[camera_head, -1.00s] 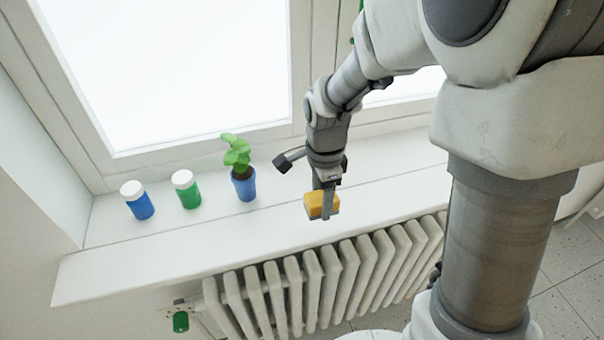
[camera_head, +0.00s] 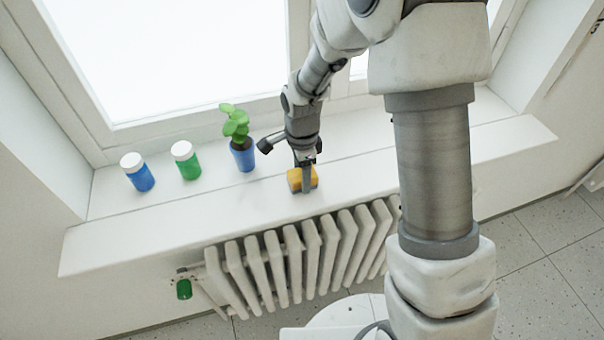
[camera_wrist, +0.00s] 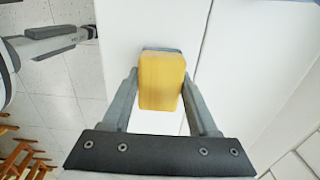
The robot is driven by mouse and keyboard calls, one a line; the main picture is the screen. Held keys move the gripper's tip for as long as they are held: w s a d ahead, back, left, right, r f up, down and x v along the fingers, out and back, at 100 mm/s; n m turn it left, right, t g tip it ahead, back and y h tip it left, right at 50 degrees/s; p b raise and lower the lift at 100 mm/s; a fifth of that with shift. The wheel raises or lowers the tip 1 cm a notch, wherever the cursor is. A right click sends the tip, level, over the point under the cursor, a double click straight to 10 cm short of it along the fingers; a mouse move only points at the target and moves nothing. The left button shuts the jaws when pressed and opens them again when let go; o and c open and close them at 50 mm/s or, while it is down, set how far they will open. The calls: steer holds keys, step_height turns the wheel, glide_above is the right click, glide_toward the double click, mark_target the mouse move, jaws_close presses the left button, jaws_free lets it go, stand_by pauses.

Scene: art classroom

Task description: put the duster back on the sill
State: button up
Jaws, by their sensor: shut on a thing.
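The duster (camera_head: 296,180) is a small block with a yellow-orange top and a grey underside. My gripper (camera_head: 303,184) is shut on it and points down over the white window sill (camera_head: 225,210). The duster is over the sill near its front part; I cannot tell whether it touches the surface. In the wrist view the yellow duster (camera_wrist: 161,80) sits between the two grey fingers of my gripper (camera_wrist: 160,95), with the white sill (camera_wrist: 215,20) behind it.
A potted plant (camera_head: 243,157) in a blue pot stands left of the duster. Further left are a green jar (camera_head: 187,164) and a blue jar (camera_head: 140,176) with white lids. A radiator (camera_head: 290,262) is below the sill. The sill's left front is clear.

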steer(key=o, duration=1.2)
step_height(320, 180, up, 12)
steer(key=shift+r, duration=0.15)
steer(key=s+d+r+n+t, duration=0.3)
steer(key=s+d+r+n, duration=0.55)
steer(key=r, duration=0.25)
steer(key=s+d+r+n+t, duration=0.1)
steer(key=s+d+n, duration=0.1)
steer(key=s, duration=0.3)
steer(key=s+d+r+n+t, duration=0.1)
steer(key=s+d+r+n, duration=0.1)
steer(key=s+n, duration=0.2)
steer(key=shift+s+t, duration=0.3)
steer(key=shift+s, duration=0.3)
